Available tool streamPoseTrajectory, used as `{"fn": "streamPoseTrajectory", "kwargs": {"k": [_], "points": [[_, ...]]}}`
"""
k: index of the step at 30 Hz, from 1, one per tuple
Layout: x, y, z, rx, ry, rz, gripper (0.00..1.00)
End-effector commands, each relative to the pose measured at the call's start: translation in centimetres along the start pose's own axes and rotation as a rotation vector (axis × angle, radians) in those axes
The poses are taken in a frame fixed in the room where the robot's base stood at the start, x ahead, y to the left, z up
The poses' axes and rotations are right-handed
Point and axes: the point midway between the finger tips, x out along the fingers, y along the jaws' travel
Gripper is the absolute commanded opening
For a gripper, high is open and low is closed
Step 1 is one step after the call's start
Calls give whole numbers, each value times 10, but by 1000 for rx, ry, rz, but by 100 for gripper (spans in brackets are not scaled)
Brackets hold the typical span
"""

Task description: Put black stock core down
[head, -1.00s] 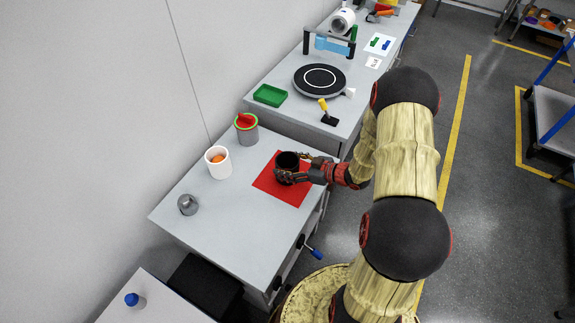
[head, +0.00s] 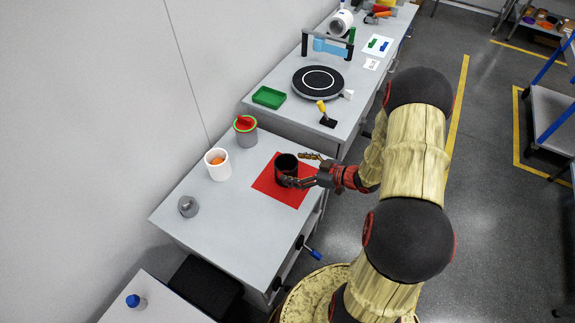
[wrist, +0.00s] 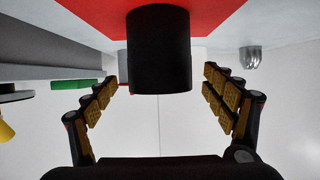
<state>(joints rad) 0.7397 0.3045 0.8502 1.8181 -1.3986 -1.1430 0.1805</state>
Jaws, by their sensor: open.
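The black stock core (head: 287,166) is a short dark cylinder standing upright on the red mat (head: 268,187) on the grey table. In the wrist view the core (wrist: 158,50) sits just ahead of and between the spread fingers, with clear gaps on both sides. My gripper (head: 303,168) is open at the right side of the core. In the wrist view my gripper (wrist: 160,88) holds nothing. The core's far side is hidden.
A white cup (head: 218,165) with an orange item, a grey container with a green rim (head: 245,131) and a small grey round part (head: 188,206) stand on the same table. A green tray (head: 269,97) and black turntable (head: 318,83) are on the table behind. The table's front left is clear.

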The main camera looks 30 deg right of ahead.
Motion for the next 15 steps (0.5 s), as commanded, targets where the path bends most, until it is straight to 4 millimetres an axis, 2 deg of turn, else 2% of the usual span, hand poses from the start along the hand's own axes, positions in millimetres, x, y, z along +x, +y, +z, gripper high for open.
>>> {"fn": "streamPoseTrajectory", "kwargs": {"k": [1,6,10,15], "points": [[-14,2,-3,2,0,5,84],[-48,1,-3,3,0,5,84],[-68,1,-2,1,1,4,84],[-81,1,-1,0,-1,2,84]]}}
